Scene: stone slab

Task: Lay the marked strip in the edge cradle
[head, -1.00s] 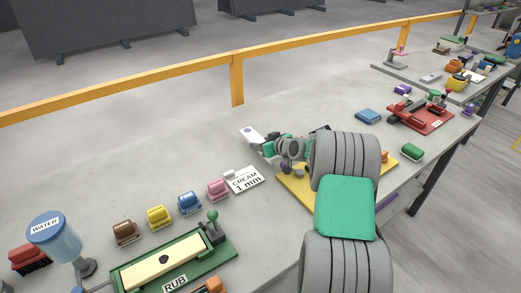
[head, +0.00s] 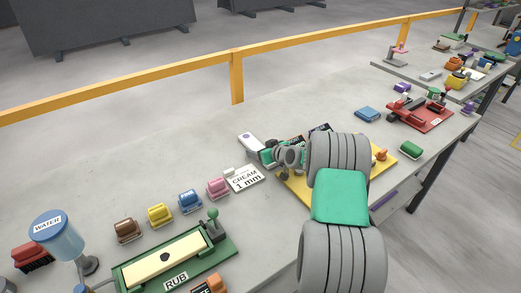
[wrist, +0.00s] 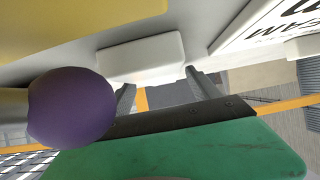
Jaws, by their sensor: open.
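A cream strip (head: 148,268) with a dark mark at its middle lies in a green fixture (head: 224,252) labelled RUB at the lower left of the head view. A yellow board (head: 298,192) lies partly hidden under my arm; I cannot tell whether it is the edge cradle. My gripper (wrist: 160,80) is open, with nothing seen between its two dark fingers. A small white block (wrist: 142,57) shows beyond the fingers, apparently apart from them. A purple ball (wrist: 70,107) shows close on the left. In the head view my arm hides the fingertips.
A CREAM 1 mm card (head: 244,179) stands left of my arm. Several coloured blocks, including a pink one (head: 217,188), line the slab. A blue water container (head: 55,238) stands at lower left. A red fixture (head: 420,115) and green block (head: 411,150) are at right. The slab's back left is clear.

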